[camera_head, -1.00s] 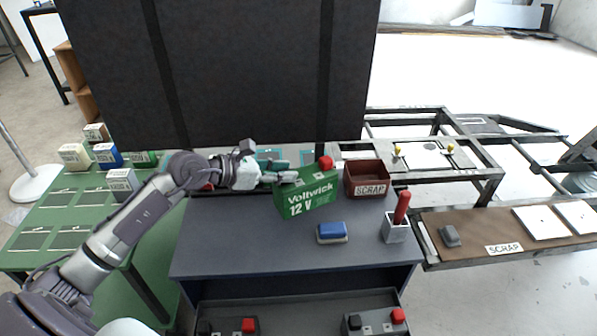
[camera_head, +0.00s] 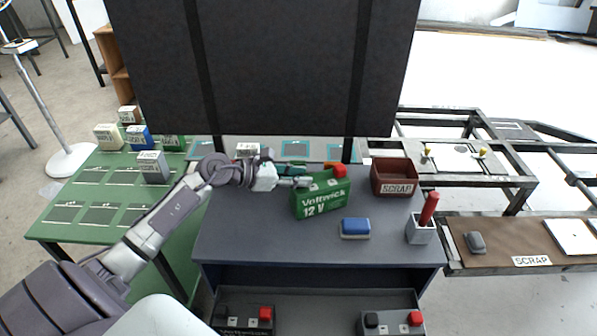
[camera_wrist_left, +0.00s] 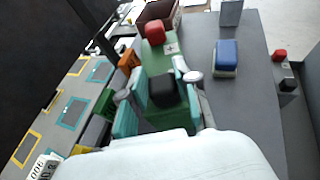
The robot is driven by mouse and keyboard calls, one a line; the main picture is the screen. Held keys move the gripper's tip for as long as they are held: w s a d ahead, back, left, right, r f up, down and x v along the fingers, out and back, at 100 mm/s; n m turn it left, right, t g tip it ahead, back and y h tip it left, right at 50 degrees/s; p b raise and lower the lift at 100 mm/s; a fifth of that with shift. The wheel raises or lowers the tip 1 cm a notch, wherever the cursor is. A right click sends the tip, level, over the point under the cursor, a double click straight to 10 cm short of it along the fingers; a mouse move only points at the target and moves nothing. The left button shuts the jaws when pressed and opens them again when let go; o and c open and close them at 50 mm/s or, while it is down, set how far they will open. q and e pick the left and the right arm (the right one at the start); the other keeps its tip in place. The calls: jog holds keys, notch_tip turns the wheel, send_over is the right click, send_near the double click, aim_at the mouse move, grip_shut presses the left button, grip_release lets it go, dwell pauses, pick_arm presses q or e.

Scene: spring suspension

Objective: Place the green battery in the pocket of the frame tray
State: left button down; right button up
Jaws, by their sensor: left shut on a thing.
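The green battery (camera_head: 322,200), marked "Voltwick 12 V", has a red terminal and a black one. In the head view it is tilted at the rear of the dark grey bench; I cannot tell whether its base touches the top. My left gripper (camera_head: 298,182) is shut on its upper part. In the left wrist view the teal fingers (camera_wrist_left: 160,98) lie on both sides of the battery (camera_wrist_left: 160,60), near its black terminal. The frame tray (camera_head: 452,157), a pale plate with yellow knobs, sits in the metal frame at right, apart from the battery. My right gripper is not in view.
On the bench (camera_head: 250,242) are a brown SCRAP box (camera_head: 394,178), a blue block (camera_head: 355,228) and a grey holder with a red handle (camera_head: 420,230). A large dark panel (camera_head: 270,70) stands behind. A green table (camera_head: 75,225) at left carries several small batteries.

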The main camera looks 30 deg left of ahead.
pick_arm(q)
jog(key=shift+w+r, duration=0.1)
jog(key=shift+r, duration=0.35)
jog(key=c, duration=1.1)
grip_release()
jog(key=shift+f, duration=0.45)
jog(key=shift+o, duration=1.3)
jog(key=shift+s+r, duration=0.1)
jog(key=shift+s, duration=0.15)
